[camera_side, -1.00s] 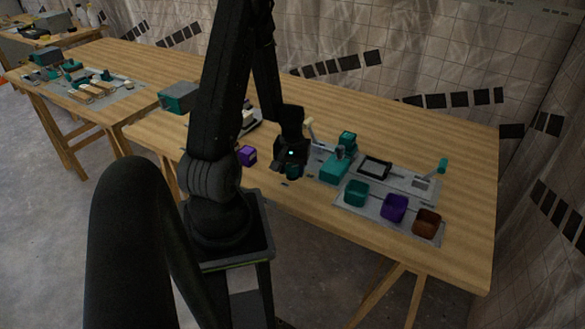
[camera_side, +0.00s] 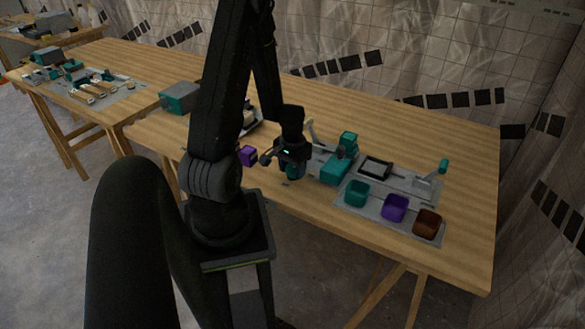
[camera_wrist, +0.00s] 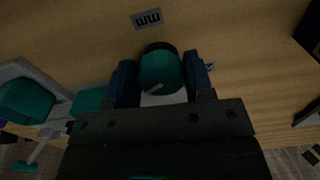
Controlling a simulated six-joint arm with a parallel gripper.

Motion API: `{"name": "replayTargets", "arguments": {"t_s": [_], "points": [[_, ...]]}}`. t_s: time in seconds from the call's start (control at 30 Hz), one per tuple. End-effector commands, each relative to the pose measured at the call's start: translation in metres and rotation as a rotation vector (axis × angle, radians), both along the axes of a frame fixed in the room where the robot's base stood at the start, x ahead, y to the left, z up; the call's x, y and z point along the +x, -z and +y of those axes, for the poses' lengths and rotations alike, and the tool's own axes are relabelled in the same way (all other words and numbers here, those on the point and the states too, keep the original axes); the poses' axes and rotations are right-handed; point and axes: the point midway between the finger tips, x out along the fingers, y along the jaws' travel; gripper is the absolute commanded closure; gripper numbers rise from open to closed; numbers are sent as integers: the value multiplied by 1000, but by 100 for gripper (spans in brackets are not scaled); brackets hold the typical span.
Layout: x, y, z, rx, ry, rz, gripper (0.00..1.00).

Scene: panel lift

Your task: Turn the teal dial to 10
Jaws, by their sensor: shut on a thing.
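The teal dial (camera_wrist: 160,72) sits between the two dark blue fingers of my gripper (camera_wrist: 160,85) in the wrist view. A pale pointer mark shows on its top, slanting up to the right. The fingers touch or nearly touch its sides, and my gripper is shut on it. In the side view my gripper (camera_side: 293,172) is low over the table, and the dial is mostly hidden behind it. I cannot read a number scale around the dial.
A teal block device (camera_side: 335,169) stands close to the right of my gripper. Teal (camera_side: 356,192), purple (camera_side: 394,208) and brown (camera_side: 427,222) bins stand further right on a grey panel. A purple block (camera_side: 247,156) lies to the left.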

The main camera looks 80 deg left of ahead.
Motion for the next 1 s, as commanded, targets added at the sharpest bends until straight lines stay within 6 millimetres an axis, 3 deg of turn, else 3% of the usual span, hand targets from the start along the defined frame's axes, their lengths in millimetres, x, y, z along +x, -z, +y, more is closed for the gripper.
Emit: {"name": "replayTargets", "arguments": {"t_s": [0.17,0.2,0.43,0.77,1.0], "points": [[0,0,0,2,4,-1,76],[0,0,0,2,4,-1,48],[0,0,0,1,2,0,27],[0,-5,1,3,1,-2,27],[1,-42,1,7,1,-4,27]]}}
